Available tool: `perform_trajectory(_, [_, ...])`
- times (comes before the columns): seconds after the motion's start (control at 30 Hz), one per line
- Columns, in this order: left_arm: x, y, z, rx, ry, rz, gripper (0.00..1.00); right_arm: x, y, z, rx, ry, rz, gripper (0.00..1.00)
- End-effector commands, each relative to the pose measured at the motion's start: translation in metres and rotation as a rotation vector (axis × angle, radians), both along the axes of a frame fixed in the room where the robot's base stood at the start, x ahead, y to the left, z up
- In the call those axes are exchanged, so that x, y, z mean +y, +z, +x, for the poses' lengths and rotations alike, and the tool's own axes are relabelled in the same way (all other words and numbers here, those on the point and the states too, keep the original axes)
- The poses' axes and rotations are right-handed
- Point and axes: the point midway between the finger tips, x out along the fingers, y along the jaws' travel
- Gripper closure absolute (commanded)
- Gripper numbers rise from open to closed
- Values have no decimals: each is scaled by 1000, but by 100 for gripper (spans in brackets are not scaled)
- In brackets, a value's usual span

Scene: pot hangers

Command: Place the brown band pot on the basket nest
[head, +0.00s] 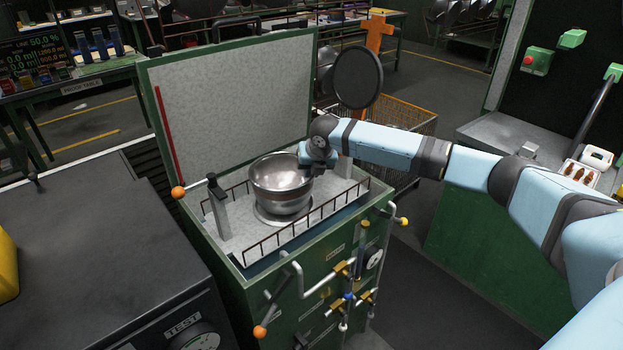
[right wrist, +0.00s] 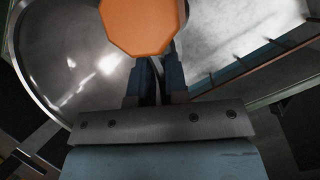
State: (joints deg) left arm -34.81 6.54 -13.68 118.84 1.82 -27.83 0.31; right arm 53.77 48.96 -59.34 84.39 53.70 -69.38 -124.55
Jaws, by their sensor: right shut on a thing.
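The brown band pot (head: 281,181) is a shiny steel bowl with a brownish band low on its side. It is upright over a pale round seat (head: 266,217) in a low-railed grey tray on the green machine; I cannot tell if it touches the seat. My right gripper (head: 315,156) is at the pot's right rim, shut on it. In the right wrist view the pot's shiny inside (right wrist: 75,50) fills the left, and an orange octagonal piece (right wrist: 140,25) partly covers the fingertips. My left gripper is not in view.
The machine's raised lid (head: 225,95) stands behind the pot. Brown rails (head: 310,222) edge the tray. A wire basket (head: 412,122) stands behind.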

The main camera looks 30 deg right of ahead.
Motion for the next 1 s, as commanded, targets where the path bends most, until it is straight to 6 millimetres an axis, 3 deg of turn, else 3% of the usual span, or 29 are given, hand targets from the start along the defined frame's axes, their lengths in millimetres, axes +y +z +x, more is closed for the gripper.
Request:
perform_trajectory(0.17, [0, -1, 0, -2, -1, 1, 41, 0, -24, 1, -2, -1, 2, 100])
perform_trajectory(0.5, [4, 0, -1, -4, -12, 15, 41, 0, -26, 1, -2, 0, 2, 100])
perform_trajectory(0.53, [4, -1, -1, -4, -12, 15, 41, 0, -29, 0, 1, 0, 0, 84])
perform_trajectory(0.63, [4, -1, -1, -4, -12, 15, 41, 0, -29, 0, 1, 0, 0, 61])
perform_trajectory(1.0, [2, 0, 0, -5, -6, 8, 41, 0, -22, -2, 0, 0, 0, 60])
